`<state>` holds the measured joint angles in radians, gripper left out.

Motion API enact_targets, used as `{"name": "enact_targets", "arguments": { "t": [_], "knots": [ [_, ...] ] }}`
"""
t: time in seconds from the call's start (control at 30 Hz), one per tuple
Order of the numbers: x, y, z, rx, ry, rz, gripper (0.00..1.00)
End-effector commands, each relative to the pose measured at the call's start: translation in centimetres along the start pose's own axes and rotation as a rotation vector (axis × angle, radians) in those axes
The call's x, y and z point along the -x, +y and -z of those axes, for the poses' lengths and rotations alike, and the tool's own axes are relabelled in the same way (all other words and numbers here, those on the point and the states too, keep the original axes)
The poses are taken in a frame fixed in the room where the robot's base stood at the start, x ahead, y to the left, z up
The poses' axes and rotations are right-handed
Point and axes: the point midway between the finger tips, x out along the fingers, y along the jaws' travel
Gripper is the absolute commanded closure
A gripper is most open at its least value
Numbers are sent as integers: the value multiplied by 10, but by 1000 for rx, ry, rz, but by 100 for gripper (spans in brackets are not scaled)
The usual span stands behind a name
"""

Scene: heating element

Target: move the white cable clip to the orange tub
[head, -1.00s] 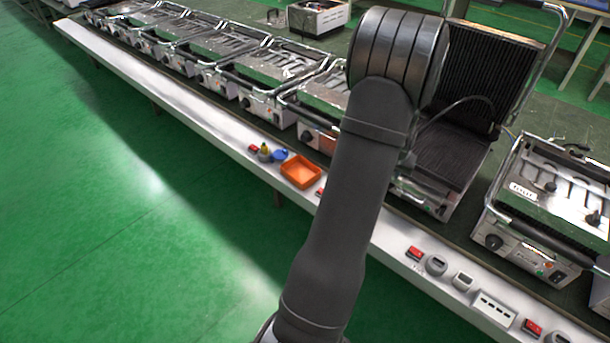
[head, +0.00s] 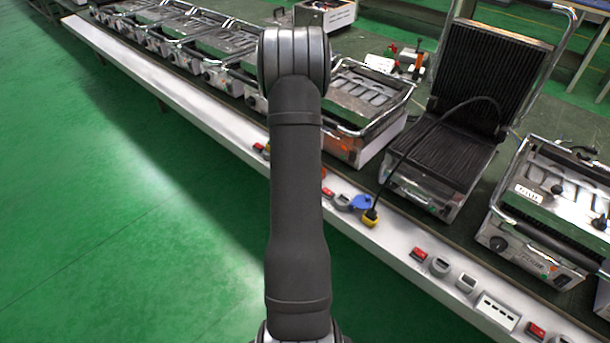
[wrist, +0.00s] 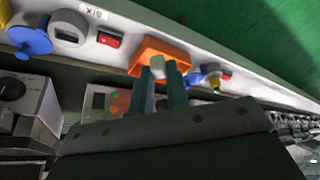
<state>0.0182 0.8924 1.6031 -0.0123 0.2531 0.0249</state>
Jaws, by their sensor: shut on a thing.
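The white cable clip (wrist: 159,72) is a small pale piece between the fingers of my gripper (wrist: 160,66) in the wrist view. My gripper is shut on it. The orange tub (wrist: 150,50) shows just beyond the fingertips on the white ledge. The clip overlaps the tub's near side in this view, and I cannot tell how high it is above it.
A white ledge (head: 400,240) runs along the bench front, carrying red switches (head: 419,254), a blue piece (head: 361,202) and a yellow plug (head: 370,217). An open contact grill (head: 450,150) stands behind. Another blue piece (wrist: 211,74) lies right of the tub.

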Motion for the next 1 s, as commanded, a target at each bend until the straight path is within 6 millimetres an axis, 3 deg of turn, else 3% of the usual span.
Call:
{"name": "enact_targets", "arguments": {
  "t": [0.3,0.5,0.7,1.0],
  "knots": [
    [-60,13,80,-30,1,-13,100],
    [-84,20,112,-45,-1,-21,100],
    [-96,24,123,-52,-2,-24,100],
    [-144,24,104,-53,-3,-24,100]
  ]
}}
